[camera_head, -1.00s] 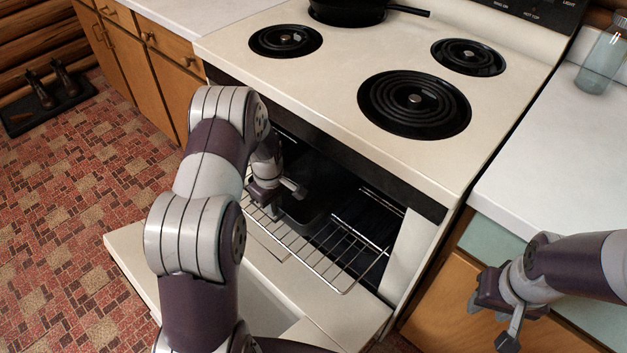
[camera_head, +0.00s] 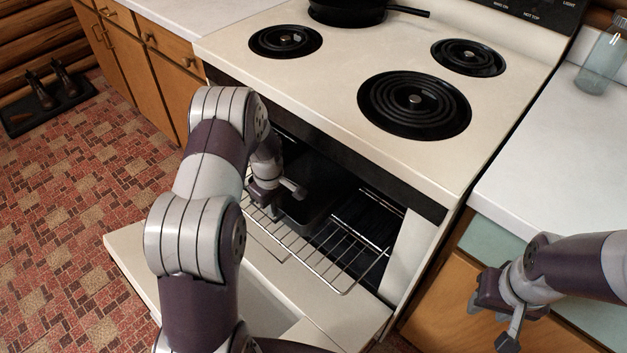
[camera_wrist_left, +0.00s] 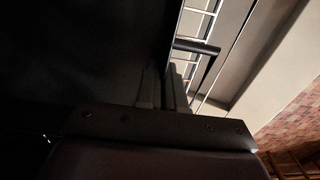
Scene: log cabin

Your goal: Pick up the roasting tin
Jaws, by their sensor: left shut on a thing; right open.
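The dark roasting tin (camera_head: 308,217) sits on the wire rack inside the open oven, mostly hidden by my left arm and the oven's shadow. My left gripper (camera_head: 282,203) reaches into the oven and is shut on the tin's near edge. In the left wrist view the gripper's two fingers (camera_wrist_left: 164,88) are close together at the edge of the tin (camera_wrist_left: 90,50), whose dark surface fills the left side. My right gripper (camera_head: 497,322) is open and empty in front of the cabinet at the right.
The oven rack (camera_head: 340,262) is pulled partly out over the lowered oven door (camera_head: 270,290). The stovetop (camera_head: 335,75) is just above my left gripper, with a black pan (camera_head: 345,10) at its back. A glass bottle (camera_head: 602,60) stands on the right counter (camera_head: 560,150).

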